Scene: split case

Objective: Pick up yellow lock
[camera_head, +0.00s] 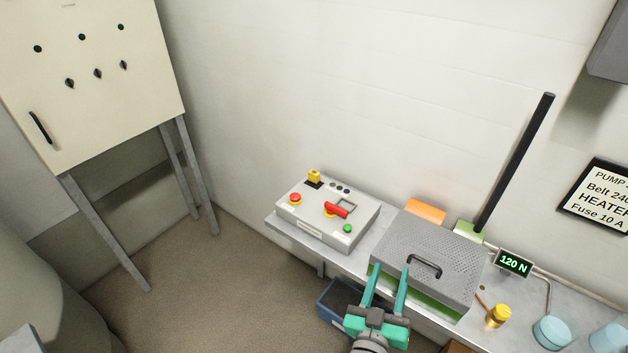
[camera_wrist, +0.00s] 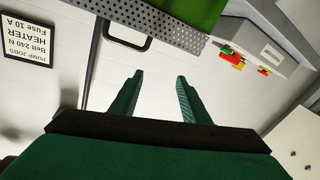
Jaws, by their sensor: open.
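A small yellow block that looks like the lock (camera_head: 314,176) stands on a black patch at the back left corner of a grey control box (camera_head: 315,231). The box also carries a red button, a red lever and a green button. My gripper (camera_head: 388,273) is open and empty, in front of the grey perforated cover (camera_head: 435,246), to the right of the box and apart from the lock. In the wrist view, my gripper (camera_wrist: 160,76) has its two green fingers apart with nothing between them. The control box (camera_wrist: 270,42) shows there at upper right; its yellow parts are small.
The perforated cover has a black handle (camera_head: 425,265). A black bar (camera_head: 515,160) rises behind it, next to a "120 N" display (camera_head: 514,262). A yellow cylinder (camera_head: 498,316) and blue cups stand at right. A blue bin (camera_head: 337,299) is below the bench. A cabinet (camera_head: 90,75) is at left.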

